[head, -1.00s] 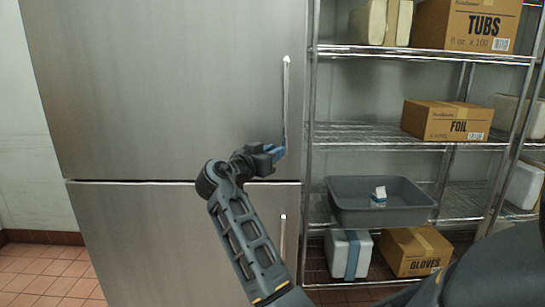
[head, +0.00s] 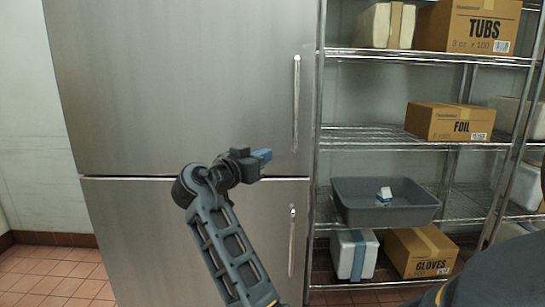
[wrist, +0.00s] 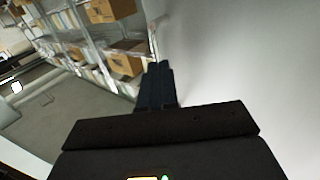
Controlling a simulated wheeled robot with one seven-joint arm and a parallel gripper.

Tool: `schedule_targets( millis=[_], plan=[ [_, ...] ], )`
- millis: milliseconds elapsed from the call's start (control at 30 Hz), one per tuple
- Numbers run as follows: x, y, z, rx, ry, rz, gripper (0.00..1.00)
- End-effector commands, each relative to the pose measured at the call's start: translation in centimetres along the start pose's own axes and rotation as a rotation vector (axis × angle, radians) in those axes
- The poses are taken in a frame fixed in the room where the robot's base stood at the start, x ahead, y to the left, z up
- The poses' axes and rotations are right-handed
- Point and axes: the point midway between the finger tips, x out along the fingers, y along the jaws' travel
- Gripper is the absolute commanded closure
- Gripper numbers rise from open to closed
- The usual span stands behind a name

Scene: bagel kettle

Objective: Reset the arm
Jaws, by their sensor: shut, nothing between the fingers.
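My gripper (head: 262,157) is in front of the steel fridge, near the seam between its upper and lower doors. Its blue fingertips point right and look shut with nothing in them. In the wrist view the dark fingers (wrist: 155,84) lie side by side, next to the pale fridge surface at the right. My arm is bent at the elbow and rises from the bottom of the head view.
The fridge (head: 180,90) has an upper handle (head: 296,103) and a lower handle (head: 291,240); both doors look closed. A wire shelf rack (head: 370,137) stands at right, holding a grey bin (head: 385,203) and boxes marked TUBS (head: 468,27), FOIL (head: 449,122) and GLOVES (head: 419,252).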

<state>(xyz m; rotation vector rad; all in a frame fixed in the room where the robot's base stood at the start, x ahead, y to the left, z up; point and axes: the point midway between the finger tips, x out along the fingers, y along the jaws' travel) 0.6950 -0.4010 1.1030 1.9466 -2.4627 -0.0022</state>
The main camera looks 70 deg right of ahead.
Motion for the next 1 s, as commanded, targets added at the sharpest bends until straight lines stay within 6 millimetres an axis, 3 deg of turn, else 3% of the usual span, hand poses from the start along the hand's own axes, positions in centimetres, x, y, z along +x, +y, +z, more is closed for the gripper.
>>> schedule_targets(
  millis=[100,233,667,767,1000],
  plan=[
    [-2.0,0.0,0.2,0.001,-0.001,-0.004,1.00],
    [-3.3,0.1,0.1,0.001,0.000,-0.002,1.00],
    [-4.1,0.0,0.7,-0.016,-0.001,-0.020,1.00],
    [-4.8,-0.3,2.8,-0.068,-0.004,-0.090,1.00],
    [-9.1,-0.4,12.0,-0.280,-0.017,-0.434,1.00]
  ],
)
